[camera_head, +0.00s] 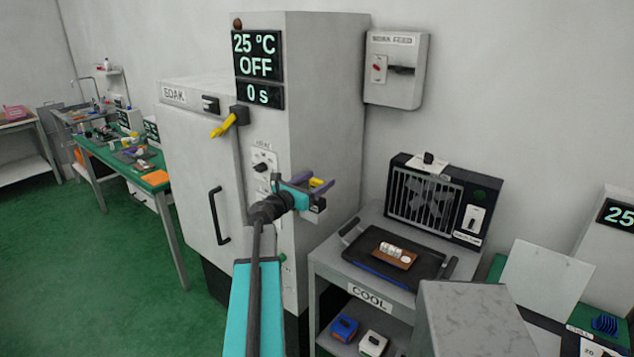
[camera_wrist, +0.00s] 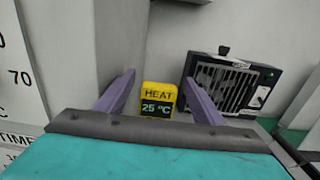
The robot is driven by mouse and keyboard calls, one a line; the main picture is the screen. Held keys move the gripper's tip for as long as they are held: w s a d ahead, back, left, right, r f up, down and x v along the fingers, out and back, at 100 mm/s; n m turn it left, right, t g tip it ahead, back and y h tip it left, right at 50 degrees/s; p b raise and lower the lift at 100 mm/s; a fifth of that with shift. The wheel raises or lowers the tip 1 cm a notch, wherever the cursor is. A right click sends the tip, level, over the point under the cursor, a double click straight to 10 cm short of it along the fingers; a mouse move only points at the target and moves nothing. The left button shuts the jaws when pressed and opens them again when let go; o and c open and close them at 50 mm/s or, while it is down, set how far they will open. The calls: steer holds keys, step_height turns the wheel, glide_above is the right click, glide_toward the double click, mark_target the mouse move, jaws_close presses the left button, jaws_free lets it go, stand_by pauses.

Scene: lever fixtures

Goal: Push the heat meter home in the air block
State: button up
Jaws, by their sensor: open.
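The heat meter (camera_wrist: 157,104) is a small yellow box marked HEAT, its screen reading 25 °C. In the wrist view it shows between the two purple fingers of my gripper (camera_wrist: 160,80), with space on both sides. My gripper is open.
The SOAK cabinet (camera_head: 185,160) is closed, its display reading 25 °C, OFF and 0 s. A caged fan unit (camera_head: 480,225) stands on the COOL bench at right, behind a black tray (camera_head: 367,245) with a brown block (camera_head: 394,257). A switch box (camera_head: 397,70) hangs on the wall.

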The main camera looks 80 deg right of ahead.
steer(key=b+v, duration=0.3)
steer(key=v, duration=1)
steer(key=shift+a, duration=0.35)
steer(key=shift+w, duration=0.2)
stand_by(0.5)
